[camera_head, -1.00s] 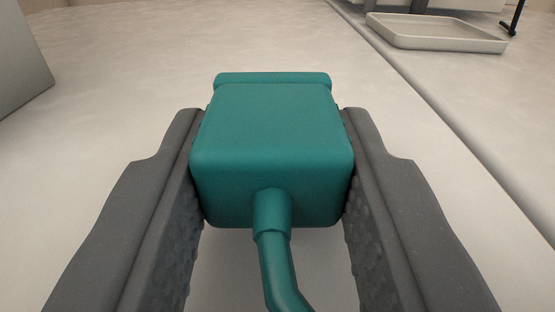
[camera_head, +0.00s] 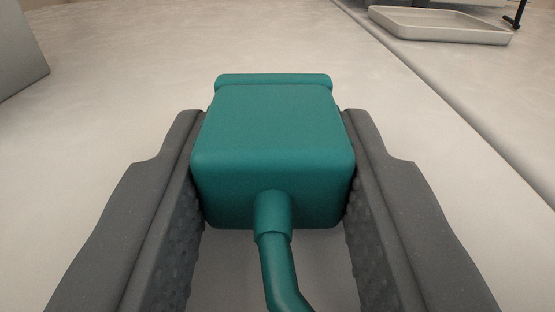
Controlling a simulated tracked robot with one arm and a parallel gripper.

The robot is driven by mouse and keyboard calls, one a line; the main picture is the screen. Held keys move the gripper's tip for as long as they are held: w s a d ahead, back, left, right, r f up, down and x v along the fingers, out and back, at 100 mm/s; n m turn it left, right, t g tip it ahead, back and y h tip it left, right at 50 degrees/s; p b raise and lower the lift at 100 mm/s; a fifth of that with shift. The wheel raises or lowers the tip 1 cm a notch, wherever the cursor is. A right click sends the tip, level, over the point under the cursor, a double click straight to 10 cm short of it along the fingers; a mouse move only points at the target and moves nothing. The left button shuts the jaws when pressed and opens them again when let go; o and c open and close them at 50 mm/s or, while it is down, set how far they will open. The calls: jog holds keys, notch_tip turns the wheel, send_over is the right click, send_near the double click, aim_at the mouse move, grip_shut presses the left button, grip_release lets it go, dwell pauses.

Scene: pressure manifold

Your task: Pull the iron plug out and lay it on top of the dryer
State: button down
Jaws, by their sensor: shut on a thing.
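A teal, boxy plug (camera_head: 272,150) with a rimmed far end and a teal cord (camera_head: 280,270) running back towards the camera fills the middle of the view. I take it to be the iron plug. My gripper (camera_head: 273,150) is shut on it, with one dark grey finger pressed on each side. Pale surface shows around the plug, and no socket touches it in view. Its far face is hidden. I cannot identify the dryer in this view.
A shallow pale tray (camera_head: 440,27) lies at the upper right, beyond a dark seam in the pale surface. A black bent piece (camera_head: 516,14) stands beside it. A grey block (camera_head: 18,50) is at the left edge. The surface ahead is clear.

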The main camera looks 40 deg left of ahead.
jog(key=shift+f, duration=0.6)
jog(key=c, duration=0.9)
grip_release()
jog(key=shift+s+f, duration=0.1)
jog(key=shift+c, duration=0.2)
jog(key=shift+s+a+f, duration=0.1)
jog(key=shift+s+f, duration=0.05)
jog(key=shift+f, duration=0.1)
jog(key=r+p+v, duration=0.1)
jog(key=p+v, duration=0.1)
jog(key=v, duration=1.1)
jog(key=shift+d, duration=0.5)
jog(key=shift+s+r, duration=0.1)
